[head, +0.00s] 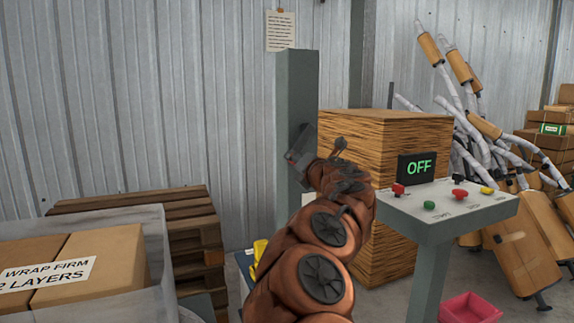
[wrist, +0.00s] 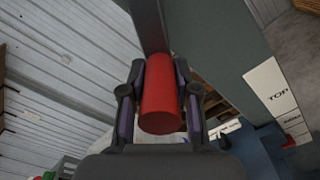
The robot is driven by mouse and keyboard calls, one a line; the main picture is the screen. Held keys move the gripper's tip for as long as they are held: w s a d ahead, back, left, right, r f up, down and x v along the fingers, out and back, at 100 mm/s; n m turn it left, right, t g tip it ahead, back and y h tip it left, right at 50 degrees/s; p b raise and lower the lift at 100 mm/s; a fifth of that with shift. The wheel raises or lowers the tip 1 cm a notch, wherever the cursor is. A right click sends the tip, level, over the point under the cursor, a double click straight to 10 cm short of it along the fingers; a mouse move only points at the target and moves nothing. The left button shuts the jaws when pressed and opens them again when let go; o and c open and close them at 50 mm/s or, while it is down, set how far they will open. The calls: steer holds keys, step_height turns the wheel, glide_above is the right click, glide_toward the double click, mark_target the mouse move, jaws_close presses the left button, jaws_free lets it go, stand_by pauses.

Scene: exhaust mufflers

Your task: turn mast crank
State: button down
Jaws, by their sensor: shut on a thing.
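The grey mast (head: 297,90) stands upright in front of the corrugated wall in the head view. The crank's red cylindrical handle (wrist: 160,95) and dark crank arm (wrist: 148,25) show in the wrist view. My gripper (wrist: 160,72) is shut on the red handle, with one finger on each side of it. In the head view my gripper (head: 335,170) is beside the mast, and my arm hides the handle. A dark part (head: 299,148) sits at the mast's side there. A white label reading TOP (wrist: 276,95) is on the grey surface to the right.
A control panel (head: 445,212) with coloured buttons and an OFF display (head: 418,168) stands close right of my arm. A tall brown block (head: 390,140) stands behind it. Wooden pallets (head: 185,215) and a bin of cartons (head: 160,265) are at left. Mufflers (head: 520,245) lean at right.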

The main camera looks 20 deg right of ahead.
steer(key=shift+s+d+f+n+b, duration=0.1)
steer(key=shift+d+f+n+b, duration=0.25)
steer(key=shift+d+n, duration=0.6)
steer(key=shift+w+d+f+n+b, duration=0.1)
steer(key=shift+d+n+b, duration=0.3)
steer(key=shift+d+n, duration=0.55)
steer(key=shift+s+d+f+n+b, duration=0.1)
steer(key=shift+d+f+n+b, duration=0.25)
steer(key=shift+d+n, duration=0.6)
steer(key=shift+r, duration=0.1)
steer(key=c, duration=0.8)
jaws_free()
steer(key=shift+c, duration=0.2)
steer(key=s, duration=1.1)
steer(key=shift+s, duration=0.4)
